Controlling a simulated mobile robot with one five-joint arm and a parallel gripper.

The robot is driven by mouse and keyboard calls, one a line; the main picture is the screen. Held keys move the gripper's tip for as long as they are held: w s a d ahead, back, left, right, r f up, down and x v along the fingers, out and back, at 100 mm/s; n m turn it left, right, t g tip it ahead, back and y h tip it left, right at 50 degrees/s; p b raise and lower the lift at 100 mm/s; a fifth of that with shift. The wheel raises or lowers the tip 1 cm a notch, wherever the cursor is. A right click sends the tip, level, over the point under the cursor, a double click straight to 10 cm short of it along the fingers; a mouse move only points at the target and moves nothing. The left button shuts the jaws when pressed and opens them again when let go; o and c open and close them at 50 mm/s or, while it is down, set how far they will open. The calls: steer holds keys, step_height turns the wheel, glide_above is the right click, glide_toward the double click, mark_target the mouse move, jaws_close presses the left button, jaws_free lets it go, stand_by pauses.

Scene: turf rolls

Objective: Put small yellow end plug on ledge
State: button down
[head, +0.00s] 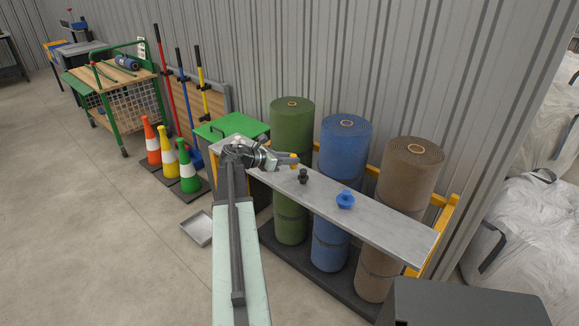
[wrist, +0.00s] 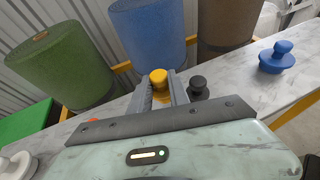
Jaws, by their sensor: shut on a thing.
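The small yellow end plug (head: 294,161) is between the fingers of my gripper (head: 292,163), which is shut on it. In the wrist view the yellow plug (wrist: 159,79) stands upright between the fingertips (wrist: 160,92), its lower part partly hidden by the gripper. The ledge (head: 385,224) is a long grey marbled slab, and the plug is over its back part. I cannot tell whether the plug touches the ledge. A black plug (head: 303,177) stands on the ledge just right of my gripper. A larger blue plug (head: 345,199) stands farther right.
Green (head: 291,130), blue (head: 343,150) and brown (head: 408,175) turf rolls stand upright behind the ledge. A white plug (wrist: 18,165) and a bit of orange (wrist: 92,117) show left in the wrist view. The ledge right of the blue plug is clear.

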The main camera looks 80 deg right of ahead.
step_height(320, 180, down, 3)
steer(key=shift+s+b, duration=0.1)
steer(key=shift+b, duration=0.7)
steer(key=shift+a+f+b, duration=0.1)
steer(key=shift+f+b, duration=0.2)
steer(key=shift+w+r, duration=0.25)
steer(key=shift+w, duration=0.05)
steer(key=shift+f, duration=0.2)
steer(key=c, duration=1.2)
jaws_free()
steer(key=shift+s, duration=0.1)
steer(key=shift+c, duration=0.2)
steer(key=shift+r, duration=0.1)
